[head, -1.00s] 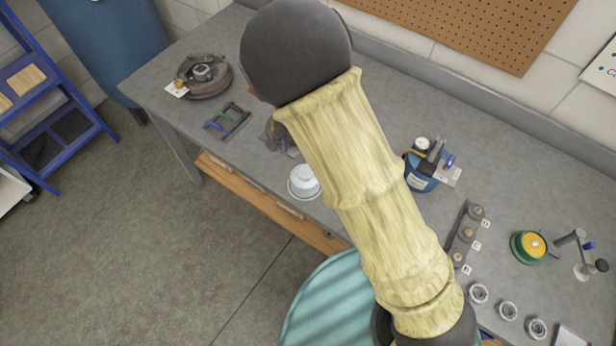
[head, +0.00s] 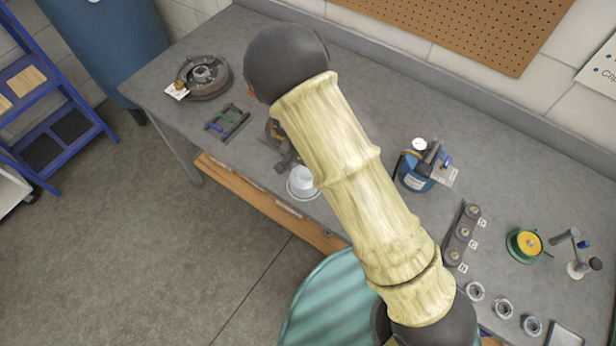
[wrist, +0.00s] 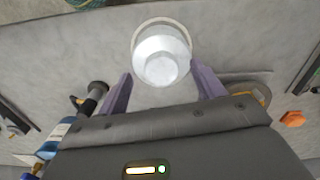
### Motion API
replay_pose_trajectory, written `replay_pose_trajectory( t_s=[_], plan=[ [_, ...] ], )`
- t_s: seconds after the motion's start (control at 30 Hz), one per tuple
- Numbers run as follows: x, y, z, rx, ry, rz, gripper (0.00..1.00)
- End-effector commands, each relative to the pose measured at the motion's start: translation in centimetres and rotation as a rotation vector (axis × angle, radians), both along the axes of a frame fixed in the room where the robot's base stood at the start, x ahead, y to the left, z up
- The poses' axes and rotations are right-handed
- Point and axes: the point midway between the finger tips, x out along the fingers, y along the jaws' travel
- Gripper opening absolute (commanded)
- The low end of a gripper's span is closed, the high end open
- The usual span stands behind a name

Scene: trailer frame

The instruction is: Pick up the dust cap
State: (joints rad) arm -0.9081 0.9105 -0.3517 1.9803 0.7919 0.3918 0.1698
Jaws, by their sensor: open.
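The dust cap (head: 303,183), a pale round metal cup with a flared rim, sits near the front edge of the grey workbench (head: 365,225) in the head view. In the wrist view the dust cap (wrist: 161,60) is at the top middle, just ahead of and between the fingertips. My gripper (wrist: 161,72) is open, with one purple finger on each side of the cap and a visible gap to it. In the head view my arm covers most of the gripper.
A brake drum (head: 204,77) and a green-and-blue tool (head: 227,121) lie left on the bench. A blue container (head: 415,180), a dark holder with round parts (head: 461,235), a green-yellow spool (head: 524,245) and metal rings (head: 503,309) are to the right. An orange nut (wrist: 292,119) shows in the wrist view.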

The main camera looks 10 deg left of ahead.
Motion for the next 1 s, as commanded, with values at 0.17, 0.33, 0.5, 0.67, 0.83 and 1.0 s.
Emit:
replay_pose_trajectory(
  t_s=[0.17,0.33,0.5,0.67,0.83,1.0],
  plan=[
    [0.0,0.1,-1.6,0.0,0.001,-0.001,0.68],
    [0.0,0.1,-1.7,0.002,0.0,0.0,0.68],
    [0.0,0.1,-1.7,0.001,0.0,0.0,0.68],
    [0.0,0.1,-1.7,0.001,0.0,0.0,0.68],
    [0.0,0.1,-1.7,0.001,0.0,0.0,0.4],
    [0.0,0.1,-1.7,0.001,0.0,0.0,0.18]
  ],
)
